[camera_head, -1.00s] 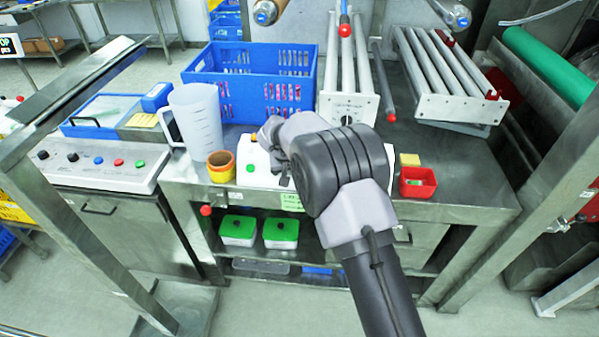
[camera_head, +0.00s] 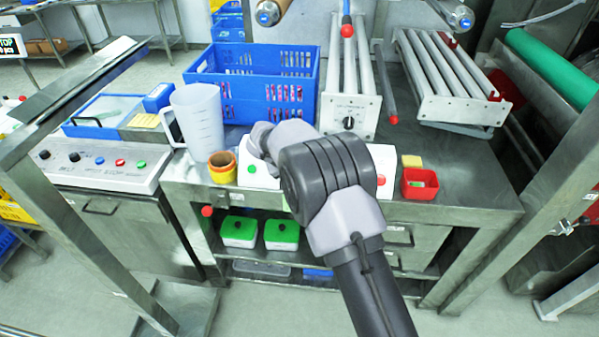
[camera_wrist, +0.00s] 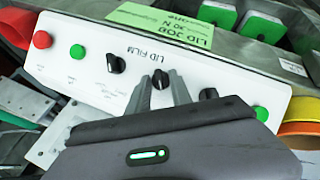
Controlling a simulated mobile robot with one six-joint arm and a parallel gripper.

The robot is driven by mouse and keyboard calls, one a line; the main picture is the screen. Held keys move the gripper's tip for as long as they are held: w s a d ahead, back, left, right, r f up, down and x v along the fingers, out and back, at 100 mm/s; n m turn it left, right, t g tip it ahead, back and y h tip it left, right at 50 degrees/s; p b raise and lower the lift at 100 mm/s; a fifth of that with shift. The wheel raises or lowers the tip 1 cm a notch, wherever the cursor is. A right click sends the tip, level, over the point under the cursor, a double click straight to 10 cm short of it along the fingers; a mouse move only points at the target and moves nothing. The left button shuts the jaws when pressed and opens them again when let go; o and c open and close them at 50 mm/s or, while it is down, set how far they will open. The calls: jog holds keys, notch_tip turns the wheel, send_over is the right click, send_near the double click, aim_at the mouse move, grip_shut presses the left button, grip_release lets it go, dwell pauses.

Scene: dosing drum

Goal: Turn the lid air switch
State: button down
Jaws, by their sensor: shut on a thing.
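The white control box (camera_wrist: 95,35) fills the upper part of the wrist view, seen upside down, with "LID FILM" printed on it. It carries a row of black rotary switches. My gripper (camera_wrist: 162,84) is closed around the middle switch (camera_wrist: 160,76), with one finger on each side. Another black switch (camera_wrist: 116,62) is to its left and one (camera_wrist: 208,94) to its right, both apart from the fingers. I cannot read which one is marked air. In the head view the box (camera_head: 252,172) is mostly hidden behind my arm, and the fingertips do not show.
The box also has a red button (camera_wrist: 42,40) and green buttons (camera_wrist: 77,51) at its ends. A yellow-orange roll (camera_head: 222,168) and a clear jug (camera_head: 199,120) stand left of it, a red bin (camera_head: 419,184) right. A blue crate (camera_head: 255,80) stands behind.

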jog(key=c, duration=1.5)
grip_release()
jog(key=shift+f, duration=0.1)
jog(key=p+v, duration=0.4)
jog(key=v, duration=1.3)
jog(key=shift+r, duration=0.25)
jog(key=shift+s, duration=0.1)
